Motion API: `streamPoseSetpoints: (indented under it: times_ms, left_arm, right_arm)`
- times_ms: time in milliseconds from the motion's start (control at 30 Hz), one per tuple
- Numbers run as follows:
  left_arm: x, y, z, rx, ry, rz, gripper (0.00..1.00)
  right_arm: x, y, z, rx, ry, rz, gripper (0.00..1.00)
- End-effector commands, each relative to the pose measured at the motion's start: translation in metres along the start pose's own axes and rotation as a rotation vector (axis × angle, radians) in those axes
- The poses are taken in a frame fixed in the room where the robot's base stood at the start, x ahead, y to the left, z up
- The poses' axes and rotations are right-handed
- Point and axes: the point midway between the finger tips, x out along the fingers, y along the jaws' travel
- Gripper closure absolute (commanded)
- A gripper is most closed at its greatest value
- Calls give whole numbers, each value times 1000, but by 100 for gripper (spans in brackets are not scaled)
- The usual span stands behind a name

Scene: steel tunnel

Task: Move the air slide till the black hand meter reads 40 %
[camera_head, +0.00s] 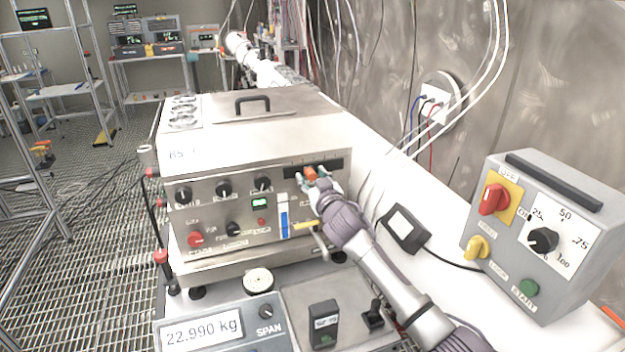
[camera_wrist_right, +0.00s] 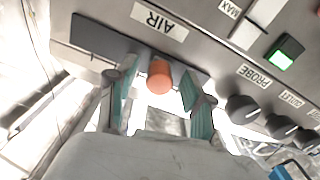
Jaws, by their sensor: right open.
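The air slide's orange knob (camera_head: 310,174) stands in a dark slot plate (camera_head: 332,163) at the upper right of the steel instrument's front. In the right wrist view the knob (camera_wrist_right: 159,77) sits on the slot plate (camera_wrist_right: 90,36), beside the AIR label (camera_wrist_right: 160,20). My right gripper (camera_head: 311,179) is open at the slide. Its teal fingers (camera_wrist_right: 155,92) stand on both sides of the knob, with gaps visible. My left gripper is not in view.
A scale (camera_head: 205,330) reads 22.990 kg. A black-framed device (camera_head: 404,228) lies right of my right arm. A grey control box (camera_head: 540,235) stands at the right. White bench surface shows between them.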

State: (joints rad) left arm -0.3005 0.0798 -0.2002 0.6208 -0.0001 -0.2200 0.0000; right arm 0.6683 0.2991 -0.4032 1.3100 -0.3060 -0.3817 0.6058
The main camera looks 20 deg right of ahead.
Motion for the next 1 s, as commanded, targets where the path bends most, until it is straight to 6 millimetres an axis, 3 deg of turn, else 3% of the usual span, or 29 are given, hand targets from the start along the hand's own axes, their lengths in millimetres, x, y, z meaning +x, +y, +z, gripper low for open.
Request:
streamPoseSetpoints:
  times_ms: [67,333,667,900,1000]
  left_arm:
    - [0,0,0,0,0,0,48]
    - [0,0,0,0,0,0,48]
    - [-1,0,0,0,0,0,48]
    - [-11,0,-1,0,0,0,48]
    - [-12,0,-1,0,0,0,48]
  right_arm:
    - [0,0,0,0,0,0,53]
    - [0,0,0,0,0,0,98]
    - [0,5,1,-1,-2,1,100]
    - [0,48,7,-4,-3,3,100]
    - [0,58,9,-2,-2,2,100]
